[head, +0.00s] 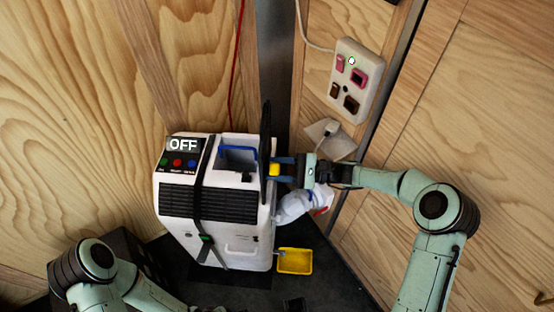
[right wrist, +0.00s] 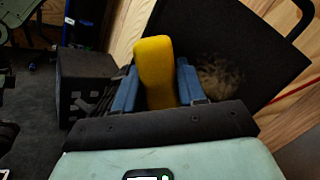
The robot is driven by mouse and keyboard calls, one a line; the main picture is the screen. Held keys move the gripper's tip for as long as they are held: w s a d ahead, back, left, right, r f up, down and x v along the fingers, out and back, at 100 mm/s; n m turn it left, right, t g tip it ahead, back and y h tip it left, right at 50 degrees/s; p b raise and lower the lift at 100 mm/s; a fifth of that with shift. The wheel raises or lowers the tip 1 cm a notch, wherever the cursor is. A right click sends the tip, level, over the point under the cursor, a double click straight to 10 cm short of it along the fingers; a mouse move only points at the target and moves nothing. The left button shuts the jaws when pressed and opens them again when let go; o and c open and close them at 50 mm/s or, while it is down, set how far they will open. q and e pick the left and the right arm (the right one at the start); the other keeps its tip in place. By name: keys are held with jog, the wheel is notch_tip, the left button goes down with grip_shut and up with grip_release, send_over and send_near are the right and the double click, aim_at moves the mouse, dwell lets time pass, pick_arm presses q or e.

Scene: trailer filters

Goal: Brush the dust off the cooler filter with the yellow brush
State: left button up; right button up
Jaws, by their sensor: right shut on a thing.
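The white cooler (head: 232,228) stands upright with its display reading OFF. The black cooler filter (head: 265,135) stands nearly edge-on at the cooler's right side, rising above its top. In the right wrist view the filter (right wrist: 240,40) is a dark panel with a pale dusty patch (right wrist: 220,78). My right gripper (head: 278,170) is shut on the yellow brush (right wrist: 155,70), whose yellow part stands up between the blue fingers. In the head view the brush (head: 274,169) is right beside the filter; I cannot tell whether they touch. My left gripper is out of view.
A yellow tray (head: 295,261) lies on the dark floor right of the cooler. A white bottle-like thing with red (head: 295,206) is below my right gripper. A socket panel (head: 350,80) with a plugged cord is on the wooden wall. A black box (right wrist: 88,85) stands behind.

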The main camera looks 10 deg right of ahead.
jog(key=shift+s, duration=0.25)
jog(key=shift+w+a+r+p, duration=0.15)
jog(key=shift+r+p, duration=0.45)
jog(key=shift+r, duration=0.1)
jog(key=w+d+b, duration=0.4)
jog(key=w+b, duration=0.1)
jog(key=w, duration=0.8)
jog(key=shift+d, duration=0.2)
dwell(0.4)
jog(key=shift+s, duration=0.1)
